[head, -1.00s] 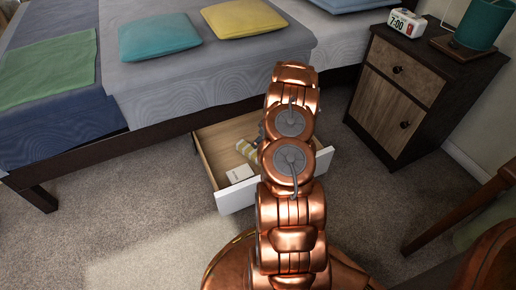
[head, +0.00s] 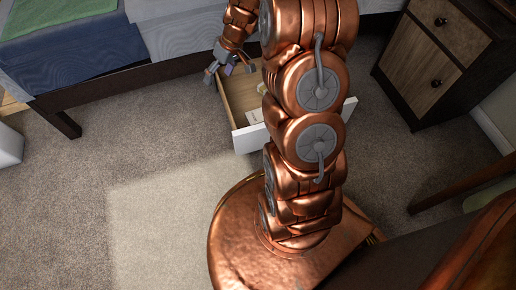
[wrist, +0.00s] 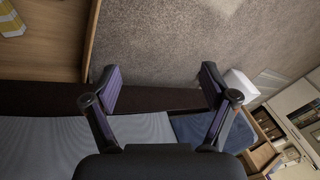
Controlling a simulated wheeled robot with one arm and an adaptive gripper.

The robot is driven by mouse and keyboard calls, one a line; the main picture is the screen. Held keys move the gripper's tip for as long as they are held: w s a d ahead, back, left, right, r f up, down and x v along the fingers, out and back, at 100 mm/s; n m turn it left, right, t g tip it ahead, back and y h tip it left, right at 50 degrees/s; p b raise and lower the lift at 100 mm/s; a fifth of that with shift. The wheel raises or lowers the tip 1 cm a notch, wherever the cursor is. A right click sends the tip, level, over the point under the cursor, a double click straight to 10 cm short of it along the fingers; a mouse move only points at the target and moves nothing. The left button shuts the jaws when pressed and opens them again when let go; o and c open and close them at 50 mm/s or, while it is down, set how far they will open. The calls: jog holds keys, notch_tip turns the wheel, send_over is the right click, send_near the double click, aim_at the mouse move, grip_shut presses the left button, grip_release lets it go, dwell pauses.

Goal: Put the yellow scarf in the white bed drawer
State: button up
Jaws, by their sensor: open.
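The white-fronted bed drawer (head: 249,138) is pulled out from under the bed, and my arm hides much of its inside in the head view. Its wooden interior (wrist: 52,52) fills the upper left of the wrist view. My gripper (head: 222,66) is near the drawer's left rear side, by the bed frame. In the wrist view its two fingers (wrist: 160,85) are spread apart with nothing between them. I cannot make out a yellow scarf for sure. A pale, partly yellowish item (wrist: 10,19) lies in the drawer, cut off by the picture's edge.
The dark bed frame (head: 150,74) runs just behind the drawer. A small white box (head: 254,117) lies in the drawer. A dark nightstand (head: 430,65) stands at right. The carpet (head: 150,180) in front is clear.

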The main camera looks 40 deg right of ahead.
jog(key=s+a+r+g, duration=0.2)
jog(key=s+a+r, duration=0.5)
jog(key=s+a, duration=0.15)
jog(key=s+a+r+m+g+h, duration=0.1)
jog(key=s+r+h, duration=0.1)
jog(key=s, duration=1.1)
jog(key=s+a+r+g+h, duration=0.2)
jog(key=s+r, duration=0.3)
jog(key=s, duration=0.8)
jog(key=shift+s+m+g, duration=0.3)
jog(key=shift+m, duration=0.1)
jog(key=shift+r, duration=0.1)
